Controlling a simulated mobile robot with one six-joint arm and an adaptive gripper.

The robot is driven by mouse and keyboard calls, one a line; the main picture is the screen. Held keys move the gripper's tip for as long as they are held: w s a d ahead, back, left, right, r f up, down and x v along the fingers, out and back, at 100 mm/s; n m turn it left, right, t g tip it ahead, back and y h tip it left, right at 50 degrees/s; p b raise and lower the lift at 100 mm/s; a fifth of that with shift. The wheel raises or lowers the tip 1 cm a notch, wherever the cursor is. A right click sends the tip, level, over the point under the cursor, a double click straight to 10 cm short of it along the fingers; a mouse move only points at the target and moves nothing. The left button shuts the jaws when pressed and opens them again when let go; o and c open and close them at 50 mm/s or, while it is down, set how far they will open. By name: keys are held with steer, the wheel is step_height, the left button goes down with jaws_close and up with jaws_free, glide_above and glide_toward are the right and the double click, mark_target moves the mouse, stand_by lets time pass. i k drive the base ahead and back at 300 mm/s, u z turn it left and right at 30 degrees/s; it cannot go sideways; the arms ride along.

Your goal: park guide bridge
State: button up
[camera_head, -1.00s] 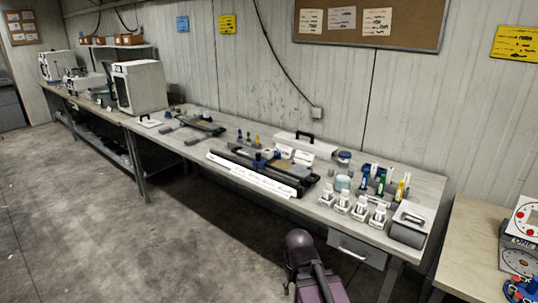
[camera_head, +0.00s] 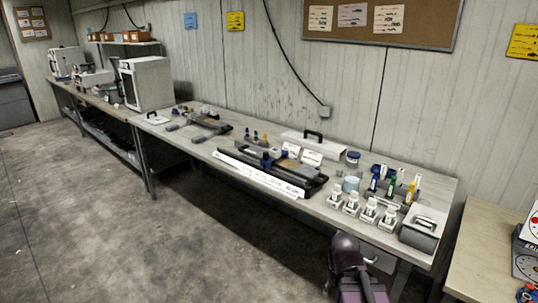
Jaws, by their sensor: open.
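A long dark fixture (camera_head: 302,182) with rails lies near the front middle of the long bench. A blue block-like part (camera_head: 267,160) sits across its rails; it may be the guide bridge, but it is too small to be sure. A second, similar dark fixture (camera_head: 206,121) lies further left and back on the bench. My arm, dark and purple, shows at the bottom right, in front of the bench edge and apart from both fixtures. My gripper's fingers cannot be made out in this view.
A white ruled strip (camera_head: 258,175) runs along the bench front. Several small white holders (camera_head: 351,205), coloured bottles and a grey box with a handle (camera_head: 424,230) crowd the right end. A white case (camera_head: 313,145) stands behind. The floor (camera_head: 120,230) at left is clear.

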mark_target(274, 153)
steer(key=u, duration=0.05)
steer(key=i, duration=1)
